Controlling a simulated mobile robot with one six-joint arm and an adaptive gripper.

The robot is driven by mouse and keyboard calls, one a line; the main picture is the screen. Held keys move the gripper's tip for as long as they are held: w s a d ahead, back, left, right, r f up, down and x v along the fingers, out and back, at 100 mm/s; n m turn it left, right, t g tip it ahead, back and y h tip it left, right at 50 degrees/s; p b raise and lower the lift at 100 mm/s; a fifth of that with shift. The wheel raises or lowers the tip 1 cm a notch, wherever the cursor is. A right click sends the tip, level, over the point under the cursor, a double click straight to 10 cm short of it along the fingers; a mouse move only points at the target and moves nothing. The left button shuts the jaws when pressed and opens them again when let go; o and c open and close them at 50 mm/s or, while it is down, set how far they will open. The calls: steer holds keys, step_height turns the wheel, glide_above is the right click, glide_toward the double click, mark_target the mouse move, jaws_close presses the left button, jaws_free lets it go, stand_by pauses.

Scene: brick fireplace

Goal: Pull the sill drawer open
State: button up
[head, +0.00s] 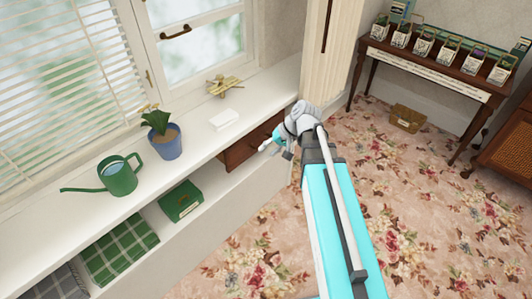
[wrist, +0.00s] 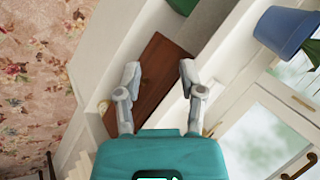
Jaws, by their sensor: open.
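The sill drawer (head: 240,153) is dark reddish-brown wood, set beneath the white window sill. In the wrist view its brown wood (wrist: 160,72) shows between and beyond my fingers. My gripper (head: 276,150) is in front of the drawer's right part, with its fingers spread.
The white sill (head: 95,180) holds a green watering can (head: 118,175), a blue plant pot (head: 164,142) and a white block (head: 224,119). A green box (head: 181,201) sits in the compartment below. The floral carpet (head: 400,200) is open at right, before a wooden table (head: 430,67).

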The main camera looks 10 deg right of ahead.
steer(key=w+d+f+m+t+y+b, duration=0.25)
steer(key=w+f+y+b, duration=0.45)
steer(key=f+b, duration=0.8)
steer(key=w+d+f+t+y+b, duration=0.1)
steer(key=d+b, duration=0.4)
steer(key=b, duration=0.6)
steer(key=w+d+f+m+t+y+b, duration=0.1)
steer(key=w+d+f+t+b, duration=0.3)
steer(key=b, duration=0.7)
steer(key=shift+w+d+f+t+y+b, duration=0.3)
steer(key=shift+w+d+t+y, duration=0.4)
steer(key=shift+w+d, duration=0.4)
steer(key=shift+s+r+m, duration=0.1)
steer(key=shift+m, duration=0.15)
steer(key=p+x, duration=0.2)
steer(key=x, duration=1.1)
steer(key=shift+a, duration=0.35)
steer(key=shift+c, duration=0.3)
jaws_close()
